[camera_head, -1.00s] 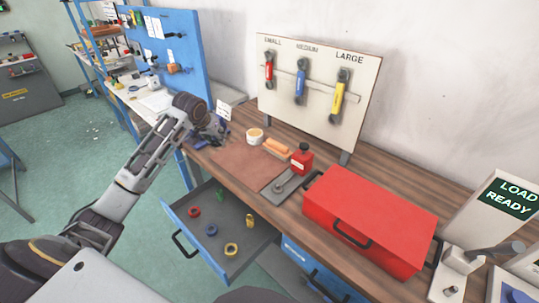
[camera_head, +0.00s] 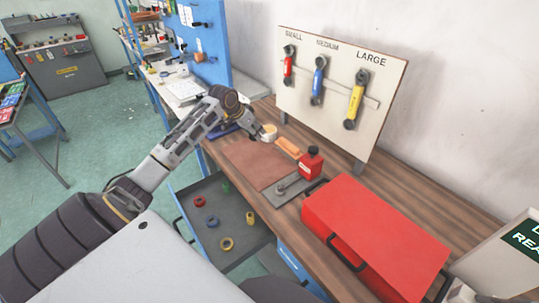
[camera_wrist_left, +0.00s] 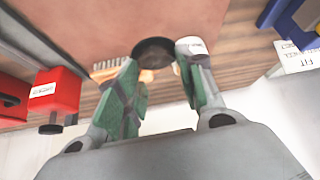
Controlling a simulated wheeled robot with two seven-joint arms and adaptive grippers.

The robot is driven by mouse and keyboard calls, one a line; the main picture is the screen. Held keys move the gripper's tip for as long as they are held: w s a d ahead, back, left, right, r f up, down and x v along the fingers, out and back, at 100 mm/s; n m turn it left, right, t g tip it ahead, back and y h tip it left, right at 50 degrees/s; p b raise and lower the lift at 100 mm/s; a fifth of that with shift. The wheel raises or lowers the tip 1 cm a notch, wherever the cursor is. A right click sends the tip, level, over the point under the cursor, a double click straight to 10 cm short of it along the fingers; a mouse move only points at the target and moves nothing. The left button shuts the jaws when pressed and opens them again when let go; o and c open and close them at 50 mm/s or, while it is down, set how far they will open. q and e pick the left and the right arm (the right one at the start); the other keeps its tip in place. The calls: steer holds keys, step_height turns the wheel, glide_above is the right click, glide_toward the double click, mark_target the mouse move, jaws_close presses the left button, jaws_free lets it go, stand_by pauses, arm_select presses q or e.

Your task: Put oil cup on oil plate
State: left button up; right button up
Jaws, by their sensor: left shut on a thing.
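My left gripper (camera_head: 257,133) is low over the far edge of the brown mat, beside a white round tub (camera_head: 269,130). In the left wrist view its fingers (camera_wrist_left: 160,72) are closed around a dark round piece (camera_wrist_left: 153,52), which looks like the oil cup. The white tub (camera_wrist_left: 191,46) shows right beside it, close to one fingertip. In the head view the gripper hides the dark piece. A grey plate (camera_head: 273,197), perhaps the oil plate, lies at the mat's right edge with a red bottle (camera_head: 311,162) at its far end. My right gripper is out of view.
A wooden brush (camera_head: 288,147) lies between the tub and the bottle. A red toolbox (camera_head: 370,232) stands to the right. An open drawer (camera_head: 222,222) holds several coloured rings. A wrench board (camera_head: 340,84) stands behind. The brown mat (camera_head: 257,163) is clear.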

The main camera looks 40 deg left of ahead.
arm_select(q)
steer(key=shift+w+d+r+m+h, duration=0.1)
steer(key=shift+d+m+h, duration=0.5)
steer(key=shift+d+m, duration=0.3)
steer(key=shift+m+g+h, duration=0.4)
steer(key=shift+m, duration=0.5)
glide_above(265, 156)
steer(key=s+a, duration=0.2)
steer(key=shift+d+f, duration=0.2)
steer(key=shift+f, duration=2.3)
steer(key=shift+f, duration=0.1)
steer(key=shift+f+p, duration=0.4)
steer(key=shift+f, duration=2)
